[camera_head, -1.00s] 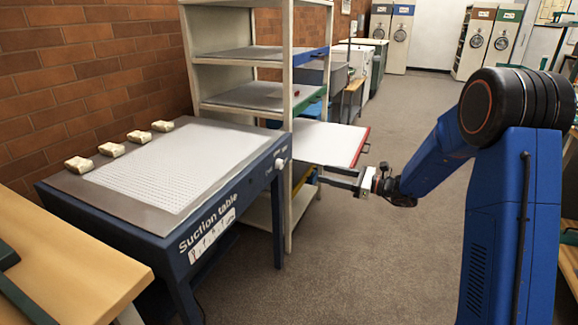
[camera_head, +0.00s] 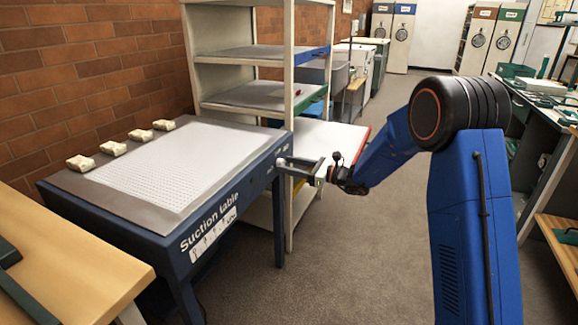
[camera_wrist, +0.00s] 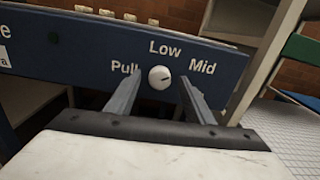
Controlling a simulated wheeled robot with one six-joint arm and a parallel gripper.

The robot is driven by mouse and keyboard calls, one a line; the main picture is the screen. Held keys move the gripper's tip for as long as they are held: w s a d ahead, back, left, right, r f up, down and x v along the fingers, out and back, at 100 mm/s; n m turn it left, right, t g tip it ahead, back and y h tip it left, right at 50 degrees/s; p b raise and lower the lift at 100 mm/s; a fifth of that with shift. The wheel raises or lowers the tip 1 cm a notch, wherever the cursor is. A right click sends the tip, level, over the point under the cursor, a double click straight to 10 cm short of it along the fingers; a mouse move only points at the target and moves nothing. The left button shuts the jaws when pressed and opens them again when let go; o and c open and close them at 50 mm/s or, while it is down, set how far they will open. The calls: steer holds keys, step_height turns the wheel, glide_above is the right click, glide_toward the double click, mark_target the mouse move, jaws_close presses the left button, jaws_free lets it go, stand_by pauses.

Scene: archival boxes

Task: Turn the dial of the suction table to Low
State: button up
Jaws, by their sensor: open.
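The suction table (camera_head: 110,205) is dark blue with a pale perforated top, at left in the head view. Its dial (camera_wrist: 159,78) is a round white knob on the front panel, centred in the wrist view. The word Low stands above it, Mid to its right, and a label like Pull or Full to its left. A short dark mark on the knob points to the right, roughly toward Mid. My gripper (camera_head: 281,163) is open at the panel's right end, its fingers (camera_wrist: 159,88) either side of the knob. I see no clear contact.
A metal shelf unit (camera_head: 290,105) stands right behind the table, with a red-edged board (camera_head: 330,135) jutting out beside my arm. Several small cream blocks (camera_head: 113,148) line the table's back edge. A wooden bench (camera_head: 70,260) is at front left. The floor in front is clear.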

steer(key=shift+w+a, duration=0.15)
steer(key=shift+a, duration=0.1)
steer(key=c, duration=1)
steer(key=shift+c, duration=0.2)
steer(key=n, duration=0.5)
steer(key=shift+n, duration=0.4)
steer(key=n, duration=0.5)
steer(key=shift+f+n, duration=0.1)
steer(key=shift+n, duration=0.3)
